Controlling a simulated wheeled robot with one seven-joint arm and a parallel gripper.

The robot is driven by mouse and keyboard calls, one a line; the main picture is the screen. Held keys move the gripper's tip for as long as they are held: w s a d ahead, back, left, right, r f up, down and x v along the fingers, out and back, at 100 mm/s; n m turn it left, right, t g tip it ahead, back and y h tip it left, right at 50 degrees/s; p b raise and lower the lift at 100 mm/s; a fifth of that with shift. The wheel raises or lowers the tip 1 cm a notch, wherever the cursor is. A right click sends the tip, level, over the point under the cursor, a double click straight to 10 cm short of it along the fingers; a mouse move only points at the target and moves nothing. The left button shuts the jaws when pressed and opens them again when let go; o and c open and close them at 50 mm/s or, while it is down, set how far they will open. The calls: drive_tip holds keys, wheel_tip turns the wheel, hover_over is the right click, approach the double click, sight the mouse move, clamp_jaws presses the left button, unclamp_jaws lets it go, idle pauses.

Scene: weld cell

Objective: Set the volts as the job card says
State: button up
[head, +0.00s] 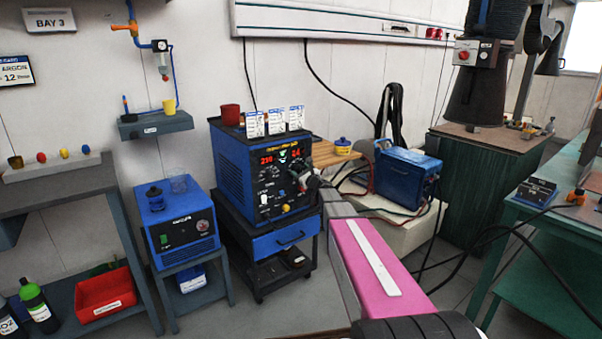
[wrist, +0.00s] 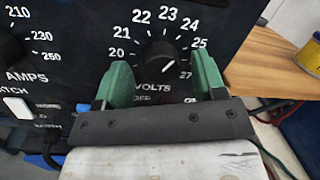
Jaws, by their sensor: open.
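The blue welding machine (head: 232,165) stands on a cart, with lit red digits on its black front. In the wrist view the black volts knob (wrist: 160,50) sits inside a scale from 20 to 27.
The amps dial (wrist: 8,50) is at the left in the wrist view. A red cup (head: 230,115) stands on the machine. A wooden shelf (head: 325,152) with a yellow-and-blue tin (head: 343,147) is right beside it. A smaller blue unit (head: 180,225) is at the left.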

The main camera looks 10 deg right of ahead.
drive_tip(key=v, duration=1)
drive_tip(key=shift+s, duration=0.4)
drive_tip(key=shift+d+f, duration=0.1)
drive_tip(key=shift+d, duration=0.05)
drive_tip(key=s+a+f+n+g+y, duration=0.1)
drive_tip(key=s+a+f+n+g, duration=0.45)
drive_tip(key=s+n, duration=0.25)
drive_tip(key=s+a+f+n+g+y, duration=0.1)
drive_tip(key=s+a+f+n+g, duration=0.45)
drive_tip(key=s+n, duration=0.2)
drive_tip(key=s+d+f+n+g+h, duration=0.3)
drive_tip(key=s+n+h, duration=0.1)
drive_tip(key=s, duration=0.4)
drive_tip(key=s+d+f+n+g+h, duration=0.3)
drive_tip(key=s+f+n+h, duration=0.1)
drive_tip(key=s+n, duration=0.3)
drive_tip(key=shift+s+f+h, duration=0.3)
drive_tip(key=shift+s+h, duration=0.2)
drive_tip(key=shift+s, duration=0.5)
drive_tip(key=shift+s+d+n+g+h, duration=0.25)
drive_tip(key=shift+d+n+g+h, duration=0.05)
drive_tip(key=shift+n, duration=0.05)
drive_tip(key=shift+c, duration=0.3)
